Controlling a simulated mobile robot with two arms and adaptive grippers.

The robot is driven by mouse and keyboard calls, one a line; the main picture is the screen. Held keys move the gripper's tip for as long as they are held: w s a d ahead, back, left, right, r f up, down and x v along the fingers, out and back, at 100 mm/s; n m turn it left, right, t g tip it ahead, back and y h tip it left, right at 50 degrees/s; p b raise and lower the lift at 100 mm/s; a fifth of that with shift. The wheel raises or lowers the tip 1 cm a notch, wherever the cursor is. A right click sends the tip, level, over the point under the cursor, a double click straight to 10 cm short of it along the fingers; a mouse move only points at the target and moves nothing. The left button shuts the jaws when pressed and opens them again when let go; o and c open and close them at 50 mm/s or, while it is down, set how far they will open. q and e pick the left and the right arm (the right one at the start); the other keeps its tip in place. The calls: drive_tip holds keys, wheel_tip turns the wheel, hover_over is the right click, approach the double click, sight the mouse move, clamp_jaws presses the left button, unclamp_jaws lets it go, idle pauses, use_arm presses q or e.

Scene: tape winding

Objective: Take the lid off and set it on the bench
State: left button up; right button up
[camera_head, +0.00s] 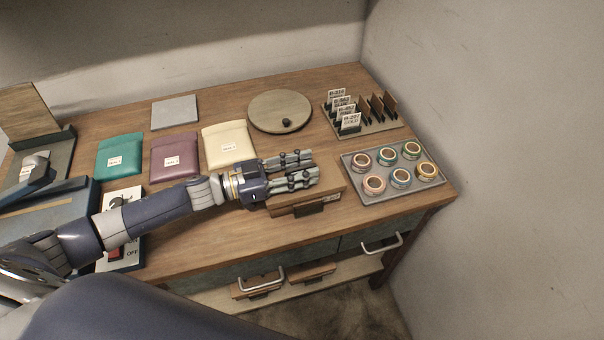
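A low wooden box (284,211) stands near the front edge of the bench (200,245), with a dark label holder on its front. Its brown top (332,184), which looks like a lid, is partly hidden by my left gripper. My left gripper (314,164) reaches in from the left over the box, fingers pointing right. Its fingers are apart with a gap between them, and I see nothing held. Whether they touch the lid I cannot tell. My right gripper is not in view.
Green (120,155), purple (174,157) and cream (228,145) pouches lie behind my arm. A round board with a dark knob (280,108), a card rack (366,125) and a grey tray of tape rolls (430,184) stand right. A grey plate (174,112) lies behind.

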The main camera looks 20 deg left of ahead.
sight(301, 167)
use_arm(q)
drive_tip(key=shift+c, duration=0.3)
clamp_jaws()
drive_tip(key=shift+r, duration=0.1)
drive_tip(key=shift+r, duration=0.45)
wheel_tip(301, 167, up, 2)
drive_tip(key=shift+a+b, duration=0.1)
drive_tip(key=shift+b, duration=0.3)
drive_tip(key=s+d+r+b, duration=0.2)
drive_tip(key=s, duration=1.4)
drive_tip(key=shift+d, duration=0.3)
drive_tip(key=shift+w, duration=0.15)
